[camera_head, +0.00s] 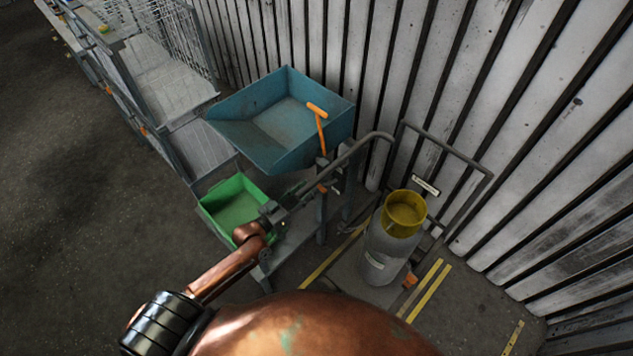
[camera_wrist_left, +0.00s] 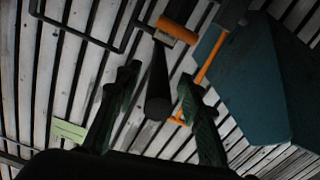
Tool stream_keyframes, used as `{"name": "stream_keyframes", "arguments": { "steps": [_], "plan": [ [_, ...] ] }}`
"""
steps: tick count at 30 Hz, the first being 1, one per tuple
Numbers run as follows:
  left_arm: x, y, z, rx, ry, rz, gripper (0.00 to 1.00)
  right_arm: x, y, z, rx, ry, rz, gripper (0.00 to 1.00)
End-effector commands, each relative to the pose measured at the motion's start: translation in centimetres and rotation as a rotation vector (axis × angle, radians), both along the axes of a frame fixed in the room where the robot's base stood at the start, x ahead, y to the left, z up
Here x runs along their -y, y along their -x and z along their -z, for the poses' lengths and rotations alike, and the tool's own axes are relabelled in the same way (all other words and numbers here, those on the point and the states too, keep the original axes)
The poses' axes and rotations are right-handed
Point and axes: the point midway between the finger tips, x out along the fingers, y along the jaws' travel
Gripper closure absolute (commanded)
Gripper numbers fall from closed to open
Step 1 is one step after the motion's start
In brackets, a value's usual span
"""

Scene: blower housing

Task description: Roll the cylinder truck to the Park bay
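The cylinder truck has a grey tubular frame (camera_head: 368,139) with a handle bar reaching left and an orange grip (camera_wrist_left: 178,30). A grey gas cylinder (camera_head: 385,250) with a yellow collar (camera_head: 404,213) stands on it. My left gripper (camera_head: 287,208) is at the left end of the bar. In the left wrist view its two dark fingers (camera_wrist_left: 160,110) are spread, with the dark bar end (camera_wrist_left: 158,90) between them and visible gaps at both sides. Yellow floor lines (camera_head: 428,289) run beside the truck; I cannot tell which bay they mark. My right gripper is not in view.
A blue hopper (camera_head: 285,120) with an orange T-handle (camera_head: 318,112) in front stands close behind the bar. A green bin (camera_head: 234,205) sits below it. Corrugated wall (camera_head: 560,130) closes the right side. A small sign (camera_head: 426,185) hangs there. Floor at left is clear.

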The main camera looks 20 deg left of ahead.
Motion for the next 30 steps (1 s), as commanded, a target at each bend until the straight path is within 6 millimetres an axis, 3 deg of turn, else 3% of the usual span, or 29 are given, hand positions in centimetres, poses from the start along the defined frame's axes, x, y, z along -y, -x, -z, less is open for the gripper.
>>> {"name": "stream_keyframes", "arguments": {
  "steps": [3,9,20,30],
  "plan": [
    [0.7,-2.0,-0.2,0.003,0.002,0.000,0.64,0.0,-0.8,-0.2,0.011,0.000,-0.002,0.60],
    [1.5,-4.1,0.0,0.000,0.000,0.002,0.64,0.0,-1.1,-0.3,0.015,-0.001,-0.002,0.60],
    [1.8,-4.7,0.0,0.000,0.000,0.003,0.64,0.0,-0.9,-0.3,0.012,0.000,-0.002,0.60],
    [1.8,-4.7,0.0,0.000,0.000,0.003,0.87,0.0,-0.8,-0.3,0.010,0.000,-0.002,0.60]
  ]
}}
